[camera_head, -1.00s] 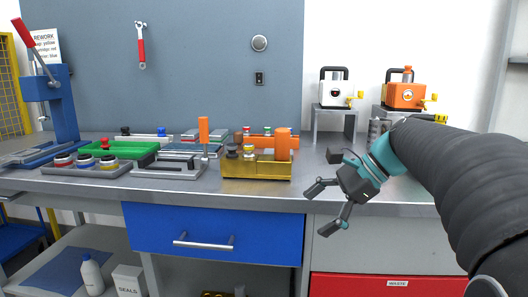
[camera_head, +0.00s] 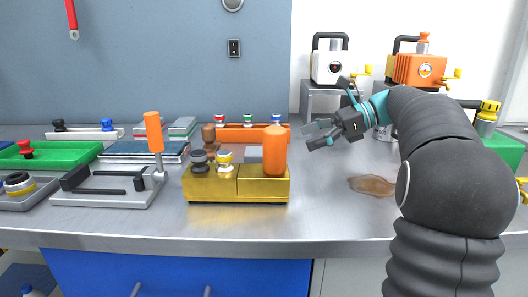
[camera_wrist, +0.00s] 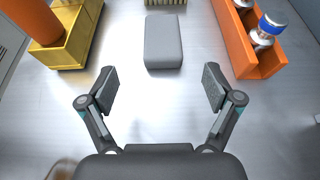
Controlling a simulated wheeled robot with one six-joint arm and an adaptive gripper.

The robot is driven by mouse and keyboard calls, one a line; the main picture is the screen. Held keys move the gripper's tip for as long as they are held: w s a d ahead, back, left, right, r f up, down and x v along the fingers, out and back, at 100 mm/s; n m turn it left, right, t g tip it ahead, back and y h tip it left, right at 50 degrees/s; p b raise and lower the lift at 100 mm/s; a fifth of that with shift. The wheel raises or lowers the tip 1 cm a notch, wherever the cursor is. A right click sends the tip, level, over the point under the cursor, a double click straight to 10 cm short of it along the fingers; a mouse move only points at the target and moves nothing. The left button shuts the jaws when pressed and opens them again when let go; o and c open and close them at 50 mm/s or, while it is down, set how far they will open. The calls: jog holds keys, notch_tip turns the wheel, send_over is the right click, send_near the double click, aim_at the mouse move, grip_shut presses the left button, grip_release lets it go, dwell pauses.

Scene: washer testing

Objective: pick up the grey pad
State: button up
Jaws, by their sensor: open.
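The grey pad (camera_wrist: 163,42) lies flat on the metal bench in the wrist view, between a gold fixture (camera_wrist: 75,35) on the left and an orange rack (camera_wrist: 252,45) on the right. In the head view the pad (camera_head: 255,153) shows partly, behind the gold fixture's orange cylinder. My gripper (camera_head: 311,135) is open and empty, to the right of the pad. In the wrist view the two fingers of my gripper (camera_wrist: 159,88) are spread, with the pad ahead of them, roughly centred and not touched.
The gold fixture (camera_head: 237,183) and orange rack (camera_head: 255,133) stand close on either side of the pad. A brown puddle (camera_head: 371,185) lies on the bench. A white pump (camera_head: 331,66) and an orange pump (camera_head: 419,69) stand on raised stands behind. The bench between gripper and pad looks clear.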

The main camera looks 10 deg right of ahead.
aim_at(261, 150)
jog(key=x, duration=0.7)
jog(key=shift+b, duration=0.3)
jog(key=shift+x, duration=2.65)
jog(key=shift+w+r, duration=0.1)
jog(key=shift+w, duration=0.05)
jog(key=c, duration=1)
